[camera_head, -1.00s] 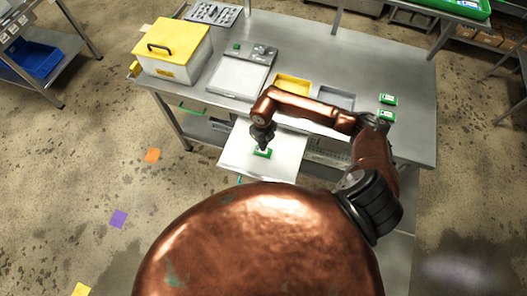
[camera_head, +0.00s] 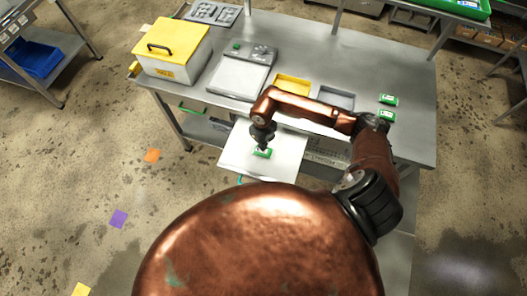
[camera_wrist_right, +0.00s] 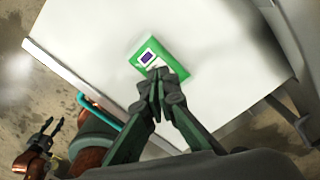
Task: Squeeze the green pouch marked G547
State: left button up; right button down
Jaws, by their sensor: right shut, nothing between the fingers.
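A green pouch (camera_head: 264,153) with a white label lies flat on a white board (camera_head: 236,160) that juts out from the front of the bench. The pouch also shows in the right wrist view (camera_wrist_right: 168,57), with a dark square on its label; its marking is too small to read. My right gripper (camera_head: 263,146) is over the pouch, pointing down. In the right wrist view its fingertips (camera_wrist_right: 160,75) are together and cover part of the pouch's near side. I cannot tell whether they touch it. My left gripper (camera_wrist_right: 42,138) shows at the lower left of the right wrist view, with its fingers apart and empty.
Two more green pouches, one farther back (camera_head: 388,99) and one nearer (camera_head: 387,116), lie at the bench's right. A yellow tray (camera_head: 292,84), a grey tray (camera_head: 336,98), a scale-like device (camera_head: 238,75) and a yellow-lidded box (camera_head: 172,48) stand on the bench (camera_head: 405,75).

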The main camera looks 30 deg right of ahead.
jog(key=shift+f+b, duration=0.75)
jog(key=shift+f, duration=0.25)
jog(key=shift+s+f, duration=0.3)
dwell(1.0)
jog(key=shift+w+r+p, duration=0.2)
jog(key=shift+r+p, duration=0.5)
jog(key=shift+r, duration=0.45)
notch_tip(320, 180, up, 6)
jog(key=p, duration=0.3)
